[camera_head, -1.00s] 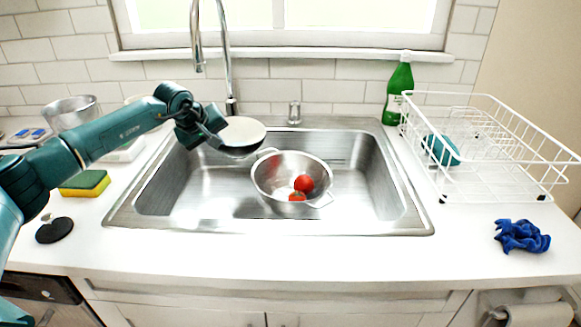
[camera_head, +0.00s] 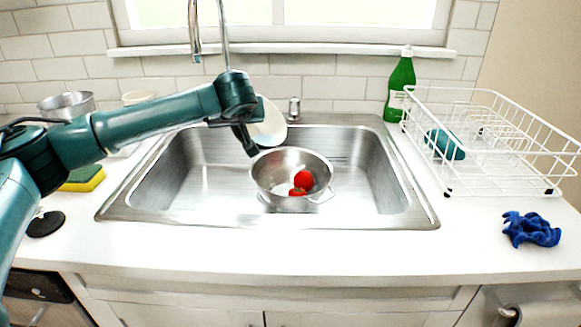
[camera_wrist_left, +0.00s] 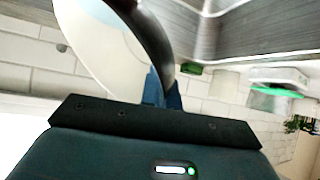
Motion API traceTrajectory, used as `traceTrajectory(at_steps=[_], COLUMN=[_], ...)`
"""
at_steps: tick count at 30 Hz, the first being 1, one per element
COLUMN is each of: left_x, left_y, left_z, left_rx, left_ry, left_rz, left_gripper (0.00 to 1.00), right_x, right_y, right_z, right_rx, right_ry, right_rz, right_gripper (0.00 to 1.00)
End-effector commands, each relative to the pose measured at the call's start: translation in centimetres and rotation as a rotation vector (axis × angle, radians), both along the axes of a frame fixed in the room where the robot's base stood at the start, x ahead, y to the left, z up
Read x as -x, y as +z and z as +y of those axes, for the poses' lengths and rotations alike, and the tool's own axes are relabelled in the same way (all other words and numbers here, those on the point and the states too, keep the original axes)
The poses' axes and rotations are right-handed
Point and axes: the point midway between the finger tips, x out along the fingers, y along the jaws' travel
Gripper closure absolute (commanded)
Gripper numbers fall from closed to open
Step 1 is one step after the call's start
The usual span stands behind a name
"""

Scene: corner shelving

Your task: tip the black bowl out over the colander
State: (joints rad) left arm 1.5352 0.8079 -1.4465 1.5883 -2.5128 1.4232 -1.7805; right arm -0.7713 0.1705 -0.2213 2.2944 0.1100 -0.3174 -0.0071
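The black bowl (camera_head: 270,125) has a pale inside and is steeply tilted, its opening turned to the right. It hangs in the air above the back left of the colander. My left gripper (camera_head: 247,138) is shut on its rim; the arm hides part of the bowl. In the left wrist view the bowl (camera_wrist_left: 100,50) stands on edge beside the fingers (camera_wrist_left: 162,88), and the visible part of its inside looks empty. The metal colander (camera_head: 268,182) sits in the sink with two red tomatoes (camera_head: 303,180) inside. My right gripper is not in view.
The steel sink (camera_head: 375,190) has free room around the colander. A tap (camera_head: 222,40) rises behind my arm. A green bottle (camera_head: 400,85) and white dish rack (camera_head: 500,185) stand right. A blue cloth (camera_head: 530,230) lies front right; a sponge (camera_head: 85,178) lies left.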

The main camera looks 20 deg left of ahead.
Motion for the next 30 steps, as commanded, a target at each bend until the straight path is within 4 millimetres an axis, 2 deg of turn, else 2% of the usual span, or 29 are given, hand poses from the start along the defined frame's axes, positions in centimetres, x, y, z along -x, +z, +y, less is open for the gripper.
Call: traceTrajectory(at_steps=[3, 15, 30], left_x=[0.1, 0.2, 0.4], left_y=[0.7, 1.6, 2.4], left_z=[-0.6, -1.3, -2.1], left_rx=[-0.056, -0.156, -0.267], left_ry=[-0.004, -0.002, -0.004], left_rz=[-0.016, -0.036, -0.059], left_gripper=[1.0, 1.0, 1.0], right_x=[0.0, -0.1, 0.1], right_y=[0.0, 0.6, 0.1], right_z=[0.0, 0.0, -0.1], right_rx=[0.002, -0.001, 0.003], right_ry=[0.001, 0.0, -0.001], right_rz=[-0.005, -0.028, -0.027], right_gripper=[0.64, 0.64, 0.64])
